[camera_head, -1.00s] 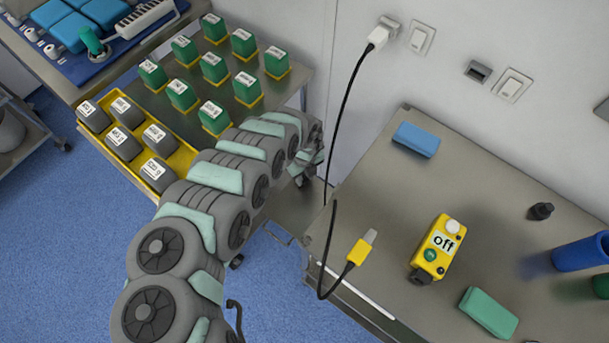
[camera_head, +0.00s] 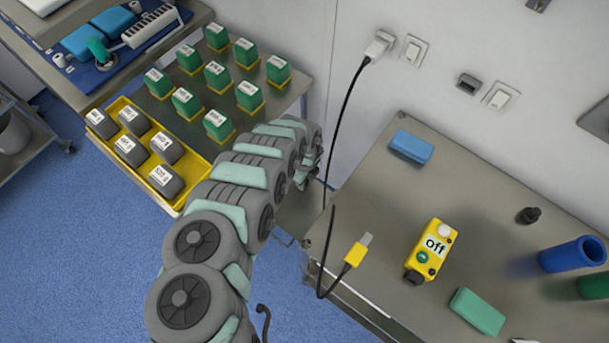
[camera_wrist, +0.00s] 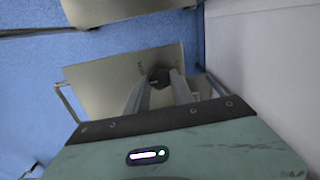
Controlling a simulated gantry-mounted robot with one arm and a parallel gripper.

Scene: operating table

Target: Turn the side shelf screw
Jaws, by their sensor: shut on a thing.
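The side shelf (camera_head: 296,213) is a grey metal panel low between the two tables, partly hidden by my arm. In the wrist view, the shelf (camera_wrist: 110,88) lies beyond my fingers. A dark round knob, the side shelf screw (camera_wrist: 158,74), shows between the fingertips against the panel. My gripper (camera_wrist: 158,82) is shut on the screw, with one finger on each side of it. In the head view, my gripper (camera_head: 308,180) is at the far end of my arm, beside the wall; the screw is hidden there.
The right table (camera_head: 350,220) holds a yellow "Off" box (camera_head: 431,250), a blue block (camera_head: 411,147) and a green block (camera_head: 477,312). The left table holds green boxes (camera_head: 217,74) and a yellow tray (camera_head: 195,175).

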